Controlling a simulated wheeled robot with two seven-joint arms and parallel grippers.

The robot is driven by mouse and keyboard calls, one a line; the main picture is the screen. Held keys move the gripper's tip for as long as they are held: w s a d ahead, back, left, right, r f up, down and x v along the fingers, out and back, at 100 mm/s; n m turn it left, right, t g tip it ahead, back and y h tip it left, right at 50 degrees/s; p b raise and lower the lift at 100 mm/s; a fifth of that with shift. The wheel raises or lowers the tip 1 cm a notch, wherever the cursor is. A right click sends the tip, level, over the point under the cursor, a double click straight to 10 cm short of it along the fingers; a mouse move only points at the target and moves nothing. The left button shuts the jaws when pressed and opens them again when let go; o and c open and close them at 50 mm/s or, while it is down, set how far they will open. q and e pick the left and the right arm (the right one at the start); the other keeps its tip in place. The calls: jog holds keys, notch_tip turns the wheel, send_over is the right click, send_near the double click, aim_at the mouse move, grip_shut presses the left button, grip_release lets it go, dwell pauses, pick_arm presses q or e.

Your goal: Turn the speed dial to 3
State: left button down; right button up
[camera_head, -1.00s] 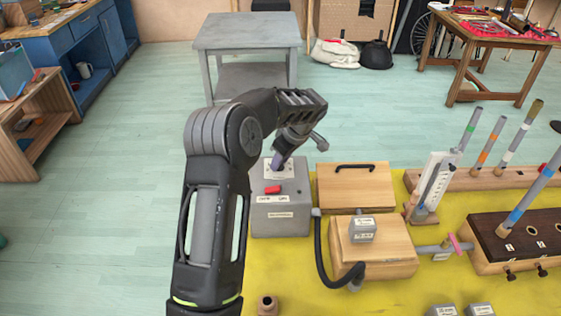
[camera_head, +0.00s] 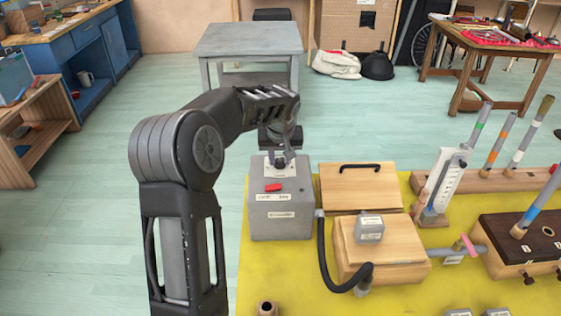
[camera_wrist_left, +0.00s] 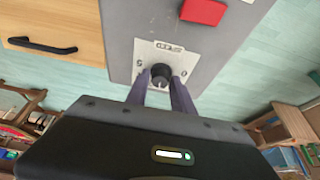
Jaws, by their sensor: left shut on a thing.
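The speed dial (camera_wrist_left: 161,74) is a dark round knob on a white plate (camera_wrist_left: 150,62) marked with small print, on top of a grey box (camera_head: 283,222). My left gripper (camera_head: 280,163) comes down on the dial from above. In the left wrist view its two fingers (camera_wrist_left: 161,84) are shut on the dial, one on each side. The fingers and the dial hide part of the plate's markings, so I cannot read the dial's setting. My right gripper is not in view.
A red switch (camera_head: 273,187) sits on the grey box near the dial. A wooden box with a black handle (camera_head: 358,187) stands to its right. A black hose (camera_head: 323,262) runs beside the box over the yellow mat (camera_head: 290,290).

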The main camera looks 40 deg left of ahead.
aim_at(274, 173)
pick_arm(q)
jog(key=m+h, duration=0.1)
jog(key=m, duration=0.2)
jog(key=m+t+h, duration=0.1)
jog(key=m, duration=0.2)
jog(key=shift+s+a, duration=0.1)
jog(key=shift+a, duration=0.05)
dwell(0.4)
jog(key=c, duration=1.1)
grip_release()
jog(key=v, duration=0.7)
jog(key=shift+r+b, duration=0.4)
jog(key=shift+s, duration=0.15)
